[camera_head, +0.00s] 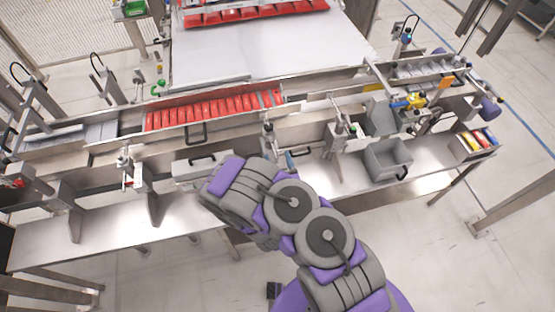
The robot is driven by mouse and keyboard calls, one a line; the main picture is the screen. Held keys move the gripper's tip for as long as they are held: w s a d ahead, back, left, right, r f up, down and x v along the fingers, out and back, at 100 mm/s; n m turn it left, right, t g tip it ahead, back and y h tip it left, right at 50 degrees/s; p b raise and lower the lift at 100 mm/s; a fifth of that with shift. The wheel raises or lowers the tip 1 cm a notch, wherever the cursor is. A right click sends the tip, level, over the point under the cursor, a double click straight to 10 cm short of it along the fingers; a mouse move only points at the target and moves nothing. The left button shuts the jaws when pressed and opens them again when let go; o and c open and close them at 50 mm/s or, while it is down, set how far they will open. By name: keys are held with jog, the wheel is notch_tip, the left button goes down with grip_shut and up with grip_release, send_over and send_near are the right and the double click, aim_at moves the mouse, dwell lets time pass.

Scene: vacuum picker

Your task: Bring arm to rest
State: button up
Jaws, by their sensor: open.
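My purple and grey arm rises from the bottom right of the view, bends at two round grey joints, and reaches up and left to the front edge of the machine bench (120,222). The fingers of my gripper cannot be made out; they are hidden or out of view. Nothing held can be seen. The upper end of the arm overlaps a pale grey box with a dark handle (203,160) in the picture; I cannot tell whether they touch.
A row of red packs (215,110) lies in a metal channel. A grey bin (388,160) stands on the bench to the right, near a small box of coloured items (478,143). A white conveyor (265,50) lies behind. The floor (450,255) at the lower right is clear.

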jog(key=shift+w, duration=0.1)
jog(key=w+d+m+g+h+b, duration=0.2)
jog(key=d+m+g+h+b, duration=0.3)
jog(key=d+m+g+h, duration=0.5)
jog(key=s+d+r+n+g+y+b, duration=0.1)
jog(key=s+r, duration=0.4)
jog(key=s, duration=0.7)
jog(key=s+d+r+n+g+y+b, duration=0.2)
jog(key=s+r+g, duration=0.3)
jog(key=s, duration=0.7)
jog(key=s+d+r+n+g+y+b, duration=0.2)
jog(key=s+r, duration=0.4)
jog(key=s, duration=0.7)
jog(key=shift+d+r+n+g+b, duration=0.25)
jog(key=shift+n+g+b, duration=0.4)
jog(key=shift+n, duration=0.35)
jog(key=shift+s, duration=0.1)
jog(key=shift+c, duration=0.4)
